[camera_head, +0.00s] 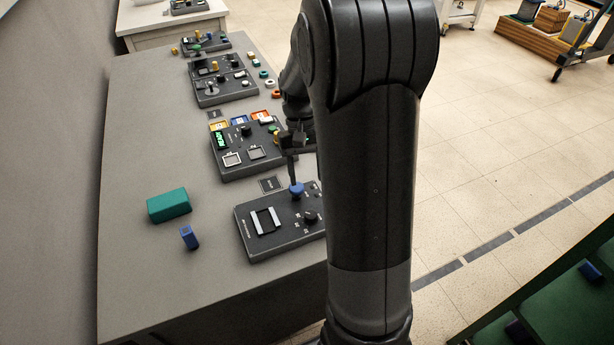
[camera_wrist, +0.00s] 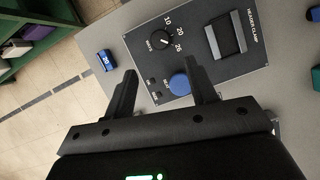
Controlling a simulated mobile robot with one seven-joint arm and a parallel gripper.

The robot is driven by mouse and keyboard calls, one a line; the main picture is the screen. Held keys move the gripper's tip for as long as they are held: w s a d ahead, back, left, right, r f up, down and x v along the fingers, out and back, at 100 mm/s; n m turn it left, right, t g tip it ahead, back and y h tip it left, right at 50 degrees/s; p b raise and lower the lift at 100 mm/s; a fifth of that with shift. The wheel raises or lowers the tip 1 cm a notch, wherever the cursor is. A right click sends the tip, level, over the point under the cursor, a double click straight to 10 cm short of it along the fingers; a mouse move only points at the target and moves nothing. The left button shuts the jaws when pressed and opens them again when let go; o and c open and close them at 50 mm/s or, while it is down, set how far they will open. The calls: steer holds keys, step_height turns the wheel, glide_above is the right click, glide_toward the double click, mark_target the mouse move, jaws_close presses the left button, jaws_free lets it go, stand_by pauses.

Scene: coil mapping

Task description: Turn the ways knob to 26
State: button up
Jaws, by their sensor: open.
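The ways knob (camera_wrist: 160,40) is a small round black knob on a dark panel, with the marks 10, 20 and 26 beside it. It also shows in the head view (camera_head: 310,216). I cannot read its pointer for certain. My gripper (camera_wrist: 159,66) is open, its two fingers apart, and the knob appears beyond the fingertips in the wrist view, with no finger touching it. A blue round knob (camera_wrist: 179,84) on the same panel appears beside the right finger. In the head view my gripper (camera_head: 292,172) is over the panel's far edge, near the blue knob (camera_head: 296,188).
The panel (camera_head: 248,238) also carries a header clamp (camera_wrist: 225,37). A blue block marked 20 (camera_wrist: 106,60) lies on the table. A teal block (camera_head: 168,205) and a small blue block (camera_head: 189,237) lie left of the panel. Other device panels (camera_head: 228,172) stand farther back.

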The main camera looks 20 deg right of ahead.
mark_target(311, 214)
steer(key=shift+m, duration=0.5)
steer(key=x, duration=1.1)
steer(key=shift+r, duration=0.1)
